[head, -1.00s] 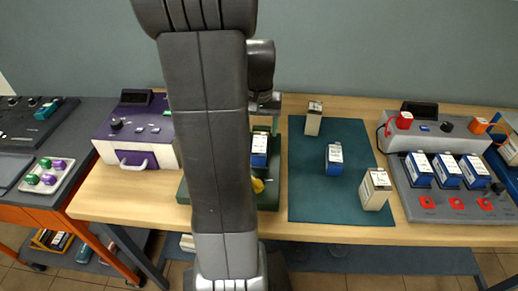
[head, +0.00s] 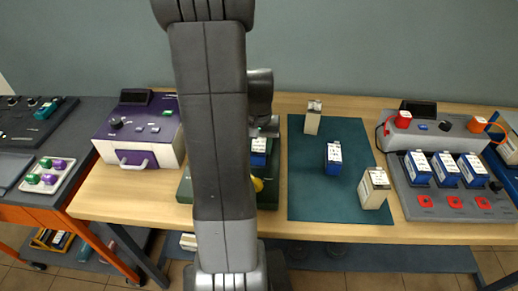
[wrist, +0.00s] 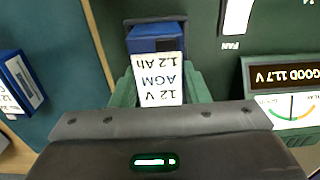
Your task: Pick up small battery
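A small blue battery (head: 259,152) with a white label sits in the green tester (head: 268,195), partly hidden behind my arm. In the wrist view the battery (wrist: 158,80) shows its label, reading 12 V AGM 1.2 Ah, upside down. My gripper (head: 266,131) is just above the battery in the head view. In the wrist view its green fingers (wrist: 160,88) are apart, one on each side of the battery; I see no clear contact. The tester's display (wrist: 285,75) reads GOOD 11.7 V.
On the teal mat (head: 310,205) stand a blue battery (head: 333,158) and two cream batteries (head: 312,118) (head: 374,188). Right of it, a grey charger (head: 425,207) holds several blue batteries. A purple-and-white device (head: 140,135) stands at left. Bare wood lies in front.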

